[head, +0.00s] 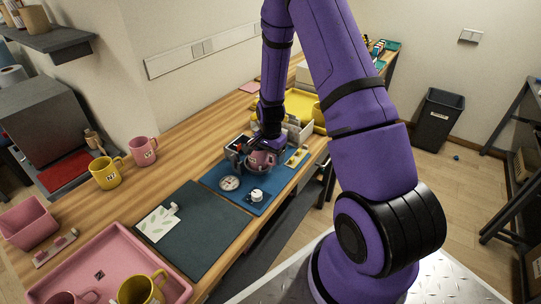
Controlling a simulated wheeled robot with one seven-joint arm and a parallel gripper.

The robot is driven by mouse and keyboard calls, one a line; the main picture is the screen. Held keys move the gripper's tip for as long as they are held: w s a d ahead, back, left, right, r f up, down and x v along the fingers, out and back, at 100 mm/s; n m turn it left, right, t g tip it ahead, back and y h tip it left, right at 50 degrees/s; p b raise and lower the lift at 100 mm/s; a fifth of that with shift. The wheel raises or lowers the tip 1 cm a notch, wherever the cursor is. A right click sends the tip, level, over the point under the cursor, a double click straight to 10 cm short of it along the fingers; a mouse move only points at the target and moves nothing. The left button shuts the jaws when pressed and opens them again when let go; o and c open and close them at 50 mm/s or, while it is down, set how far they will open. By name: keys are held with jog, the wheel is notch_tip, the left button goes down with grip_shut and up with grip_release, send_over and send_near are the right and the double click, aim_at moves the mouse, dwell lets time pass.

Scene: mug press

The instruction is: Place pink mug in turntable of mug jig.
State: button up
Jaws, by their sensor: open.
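A pink mug (262,159) stands at the mug jig, directly below my gripper (266,146). It appears to sit in the round turntable, but the fingers and the arm partly cover the contact. My gripper points down and is open at the mug; whether a finger touches it is too small to tell. The jig stands on a blue base plate (232,200) with a round dial (229,183) and a white knob (257,195) in front.
Another pink mug (143,152) and a yellow mug (105,173) stand at the back left. A pink tray (128,262) holds more mugs at the front left. A dark mat (205,238) with a leaf-print card (158,222) lies left of the jig. A yellow tray (291,104) is behind.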

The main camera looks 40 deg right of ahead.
jog(key=s+a+r+n+t, duration=0.1)
jog(key=s+a+r+n, duration=0.15)
jog(key=r, duration=0.85)
jog(key=s+a+r+n+t, duration=0.1)
jog(key=s+a+r+n, duration=0.15)
jog(key=r, duration=0.85)
jog(key=s+a+r+n, duration=0.1)
jog(key=s+a+r, duration=0.2)
jog(key=r, duration=0.8)
jog(key=s+a+r+n+t, duration=0.1)
jog(key=s+r+n, duration=0.3)
jog(key=s, duration=0.5)
jog(key=s+a+r+n+t, duration=0.2)
jog(key=s+a+r+n, duration=0.2)
jog(key=s, duration=0.5)
jog(key=shift+v, duration=0.95)
